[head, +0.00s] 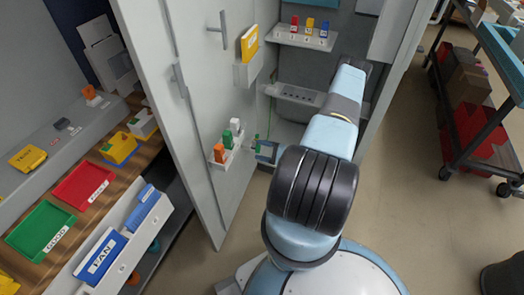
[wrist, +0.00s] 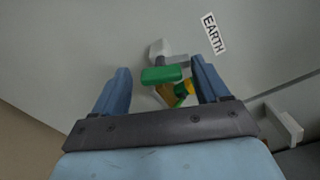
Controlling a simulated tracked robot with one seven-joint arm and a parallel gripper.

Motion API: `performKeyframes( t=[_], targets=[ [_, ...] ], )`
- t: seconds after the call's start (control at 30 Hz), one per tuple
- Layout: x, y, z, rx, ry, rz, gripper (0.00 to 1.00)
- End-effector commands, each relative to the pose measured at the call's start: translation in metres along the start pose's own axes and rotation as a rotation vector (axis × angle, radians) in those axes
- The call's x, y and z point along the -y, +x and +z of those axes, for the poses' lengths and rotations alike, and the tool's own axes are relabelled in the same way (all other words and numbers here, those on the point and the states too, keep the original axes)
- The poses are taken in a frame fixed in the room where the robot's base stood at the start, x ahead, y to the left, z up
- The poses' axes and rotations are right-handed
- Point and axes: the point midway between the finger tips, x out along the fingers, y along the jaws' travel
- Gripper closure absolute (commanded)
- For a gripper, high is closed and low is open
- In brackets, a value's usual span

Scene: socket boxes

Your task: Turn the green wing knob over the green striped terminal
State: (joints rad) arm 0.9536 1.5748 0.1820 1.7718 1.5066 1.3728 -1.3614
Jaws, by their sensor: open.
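The green wing knob (wrist: 161,75) shows in the wrist view between the two blue fingers of my gripper (wrist: 160,67). The fingers are open, with a gap on each side of the knob. The green and yellow striped terminal (wrist: 183,91) is just below and right of the knob, partly covered by it. A white block (wrist: 159,47) is just above the knob.
An EARTH label (wrist: 213,33) is on the grey panel. In the head view a door rack (head: 226,160) holds orange, green and white pieces left of my gripper. The cabinet door (head: 190,100) stands open. A trolley (head: 490,120) is at the right, with clear floor before it.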

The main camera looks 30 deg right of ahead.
Motion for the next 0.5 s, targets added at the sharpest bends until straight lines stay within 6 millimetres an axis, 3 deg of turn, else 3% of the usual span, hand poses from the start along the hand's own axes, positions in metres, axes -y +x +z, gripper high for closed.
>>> performKeyframes(
  t=[0.33,0.5],
  targets=[
    [-0.0001,0.0034,-0.0001,-0.001,0.0,0.0,0.26],
    [-0.0001,0.0033,-0.0001,-0.001,0.0,0.0,0.41]
  ],
)
